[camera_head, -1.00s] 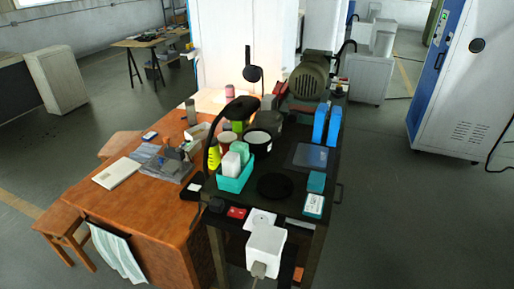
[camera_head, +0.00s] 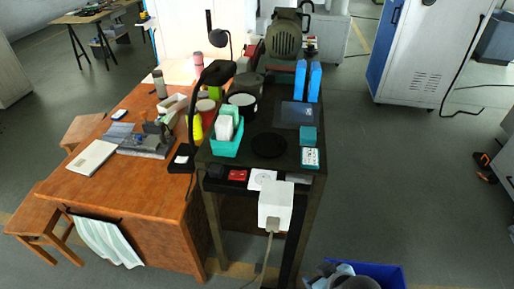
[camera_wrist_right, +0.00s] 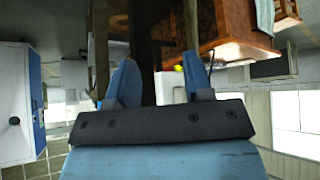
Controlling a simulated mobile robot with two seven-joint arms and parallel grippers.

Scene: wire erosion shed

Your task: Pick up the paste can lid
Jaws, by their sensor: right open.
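A flat round black disc (camera_head: 268,145) lies on the dark bench top (camera_head: 287,151); it may be the paste can lid, but I cannot tell for sure. A wide dark can (camera_head: 247,84) and a dark pot with a pale inside (camera_head: 242,101) stand behind it. My right gripper (camera_wrist_right: 160,60) is open in the right wrist view, its two blue fingers spread with nothing between them. It is away from the bench top. Grey parts at the head view's bottom edge may belong to my right arm. My left gripper is out of view.
Left of the disc stands a teal bin (camera_head: 227,144) with white items. Small teal boxes (camera_head: 308,135) and blue upright holders (camera_head: 300,80) are at its right. A black lamp (camera_head: 213,75) arches on the left.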

